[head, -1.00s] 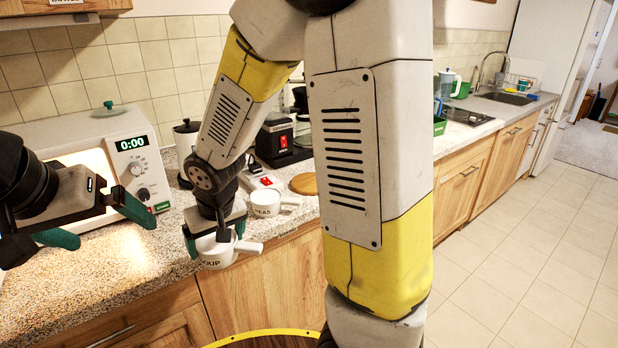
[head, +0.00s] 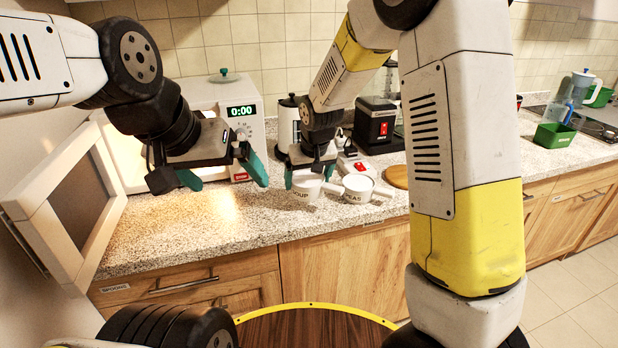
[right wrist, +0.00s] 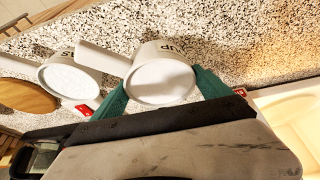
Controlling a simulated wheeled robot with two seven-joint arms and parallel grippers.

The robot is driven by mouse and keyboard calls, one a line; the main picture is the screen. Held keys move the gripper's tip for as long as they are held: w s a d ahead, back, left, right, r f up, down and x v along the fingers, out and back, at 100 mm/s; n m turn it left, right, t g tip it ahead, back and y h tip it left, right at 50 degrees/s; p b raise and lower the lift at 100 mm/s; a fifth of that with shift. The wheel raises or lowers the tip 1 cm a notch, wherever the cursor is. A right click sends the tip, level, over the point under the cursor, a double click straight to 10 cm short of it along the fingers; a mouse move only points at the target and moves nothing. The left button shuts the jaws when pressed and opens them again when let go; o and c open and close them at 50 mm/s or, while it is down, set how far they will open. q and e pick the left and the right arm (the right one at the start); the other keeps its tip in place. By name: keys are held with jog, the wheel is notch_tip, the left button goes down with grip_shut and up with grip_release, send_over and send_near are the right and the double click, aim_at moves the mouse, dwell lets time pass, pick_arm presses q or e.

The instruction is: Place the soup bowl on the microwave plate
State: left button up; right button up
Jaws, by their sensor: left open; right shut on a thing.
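The soup bowl (head: 303,194) is white, with a handle and a SOUP label, and appears upright near the counter's front edge. My right gripper (head: 309,174) is shut on it. In the right wrist view the bowl (right wrist: 163,82) sits between the green fingers; I cannot tell its exact height above the counter. The microwave (head: 247,135) stands at the back left, showing 0:00, with its door (head: 45,222) swung open to the left. My left gripper (head: 224,174) is open and empty before the microwave.
The white PEAS bowl (head: 359,187) stands right of the soup bowl, its handle to the right. Behind are a canister (head: 289,125), a black coffee machine (head: 376,122) and a round wooden board (head: 398,177). The speckled counter (head: 190,228) before the microwave is clear.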

jog(key=shift+w, duration=0.55)
jog(key=shift+w+f, duration=0.15)
jog(key=shift+f, duration=1.6)
jog(key=shift+f, duration=0.1)
jog(key=o, duration=1.5)
